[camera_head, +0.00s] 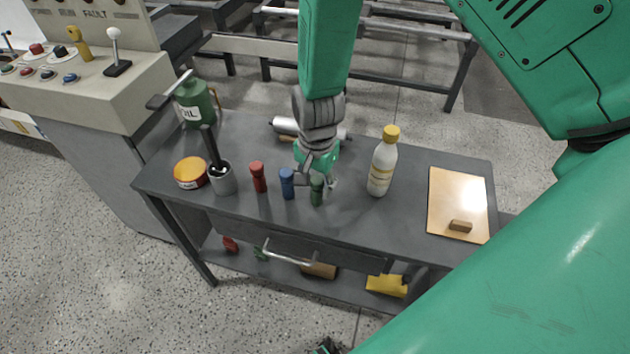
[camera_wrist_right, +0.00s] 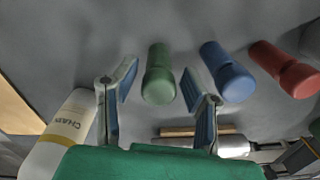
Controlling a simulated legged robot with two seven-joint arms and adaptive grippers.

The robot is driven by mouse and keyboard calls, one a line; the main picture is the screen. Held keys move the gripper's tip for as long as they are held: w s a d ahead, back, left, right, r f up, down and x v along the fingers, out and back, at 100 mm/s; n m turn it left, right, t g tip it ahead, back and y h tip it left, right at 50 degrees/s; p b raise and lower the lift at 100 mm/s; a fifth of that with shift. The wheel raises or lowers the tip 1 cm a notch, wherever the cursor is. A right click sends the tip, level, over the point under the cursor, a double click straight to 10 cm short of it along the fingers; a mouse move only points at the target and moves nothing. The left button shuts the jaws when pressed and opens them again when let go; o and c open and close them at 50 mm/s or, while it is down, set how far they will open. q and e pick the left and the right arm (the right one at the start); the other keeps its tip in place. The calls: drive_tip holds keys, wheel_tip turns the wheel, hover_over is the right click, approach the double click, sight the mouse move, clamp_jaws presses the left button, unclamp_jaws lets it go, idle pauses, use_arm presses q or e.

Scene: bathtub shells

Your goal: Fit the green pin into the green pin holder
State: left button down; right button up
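The green pin (camera_head: 317,190) stands upright near the front edge of the grey workbench, right of a blue pin (camera_head: 287,184) and a red pin (camera_head: 259,177). My right gripper (camera_head: 318,180) reaches down over the green pin from behind. In the right wrist view, its two fingers are open, with the green pin (camera_wrist_right: 158,75) between them. A gap shows on each side of the pin, so I see no grip on it. I cannot pick out a green pin holder with certainty. My left gripper is not recognisable in either view.
A white bottle with a yellow cap (camera_head: 382,165) stands close to the right of my right gripper. A metal cylinder (camera_head: 286,126) lies behind it. A grey cup (camera_head: 223,180), orange tin (camera_head: 190,172) and oil can (camera_head: 194,104) stand left.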

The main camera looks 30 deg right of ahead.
sight(316, 181)
idle(0.3)
drive_tip(key=shift+r, duration=0.35)
wheel_tip(316, 181, up, 11)
drive_tip(key=shift+r, duration=0.1)
idle(0.5)
